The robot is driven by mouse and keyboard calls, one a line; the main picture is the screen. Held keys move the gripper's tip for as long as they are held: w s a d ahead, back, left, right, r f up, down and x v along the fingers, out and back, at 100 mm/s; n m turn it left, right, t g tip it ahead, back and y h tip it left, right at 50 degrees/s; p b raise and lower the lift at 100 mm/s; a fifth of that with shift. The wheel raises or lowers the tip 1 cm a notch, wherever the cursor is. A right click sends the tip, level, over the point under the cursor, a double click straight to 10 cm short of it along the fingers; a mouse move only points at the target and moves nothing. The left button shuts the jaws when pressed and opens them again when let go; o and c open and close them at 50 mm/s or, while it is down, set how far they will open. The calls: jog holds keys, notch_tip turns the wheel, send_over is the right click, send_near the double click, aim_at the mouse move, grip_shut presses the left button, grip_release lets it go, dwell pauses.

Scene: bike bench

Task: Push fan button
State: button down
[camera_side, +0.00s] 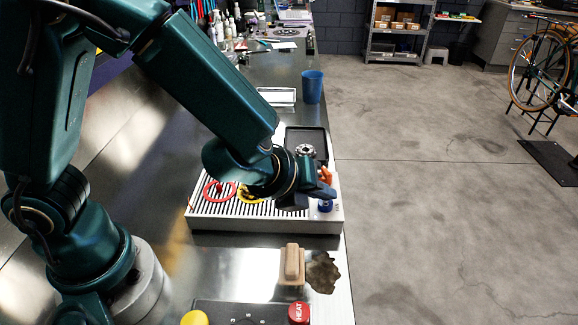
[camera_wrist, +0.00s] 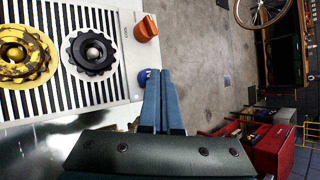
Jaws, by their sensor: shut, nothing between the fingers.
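A white slatted box (camera_side: 263,224) sits on the metal bench, and its right end has a round blue button (camera_side: 325,206) and an orange knob (camera_side: 326,175). The blue button also shows in the wrist view (camera_wrist: 144,77), partly hidden by my fingers, with the orange knob (camera_wrist: 146,28) above it. My gripper (camera_wrist: 160,71) is shut and empty, its blue fingertips right beside the blue button. In the side view my gripper (camera_side: 330,193) is low over the box's right end, just above the button. I cannot tell whether it touches the button.
A red ring (camera_side: 212,197) and a yellow sprocket (camera_wrist: 22,72) lie on the slats, with a black sprocket (camera_wrist: 70,53) beside the yellow one. A wooden-handled brush (camera_side: 292,262), a red HEAT button (camera_side: 299,313) and a yellow button (camera_side: 194,318) are nearer. A blue cup (camera_side: 312,87) stands behind.

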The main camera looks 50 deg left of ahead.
aim_at(321, 206)
jog(key=shift+f, duration=0.15)
jog(key=shift+f, duration=0.35)
dwell(0.3)
jog(key=shift+r, duration=0.45)
jog(key=shift+r, duration=3.05)
